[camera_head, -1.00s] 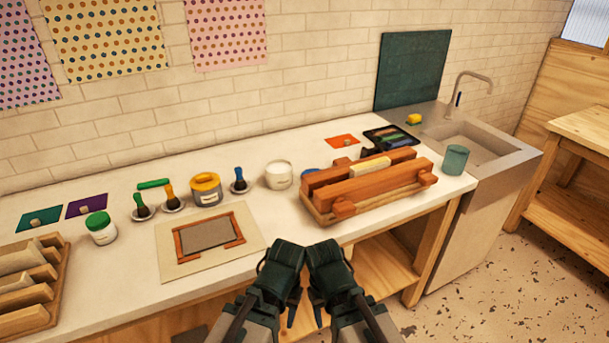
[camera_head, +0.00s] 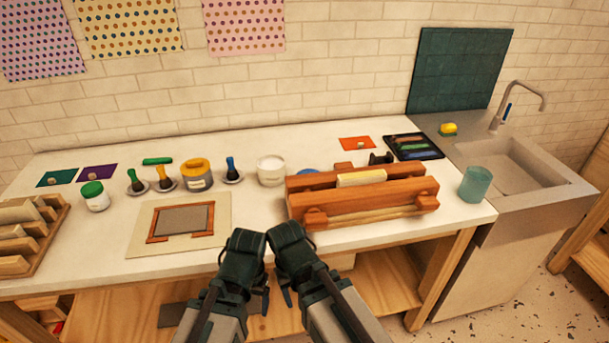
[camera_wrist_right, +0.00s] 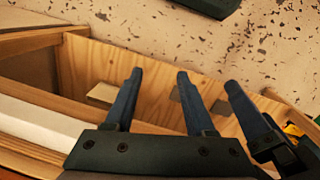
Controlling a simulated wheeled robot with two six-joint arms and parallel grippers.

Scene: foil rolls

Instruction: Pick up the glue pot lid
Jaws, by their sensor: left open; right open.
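A white tub (camera_head: 271,170), perhaps the glue pot, stands at the back of the counter. A flat blue round thing (camera_head: 307,172), perhaps its lid, lies right of it, partly hidden behind the wooden press. A small white jar (camera_head: 96,199) with a green lid stands at the left. My left gripper (camera_head: 257,297) and right gripper (camera_head: 285,293) are side by side in front of the counter edge, apart from these things. Both are open and empty. In the right wrist view the right gripper (camera_wrist_right: 160,75) has spread fingers over the shelf and floor.
The wooden press (camera_head: 365,196) fills the counter's right-middle. A framed board (camera_head: 184,218) lies left of it. An orange-topped pot (camera_head: 197,177) and brushes on saucers stand behind the board. A teal cup (camera_head: 474,184) stands near the sink (camera_head: 510,170).

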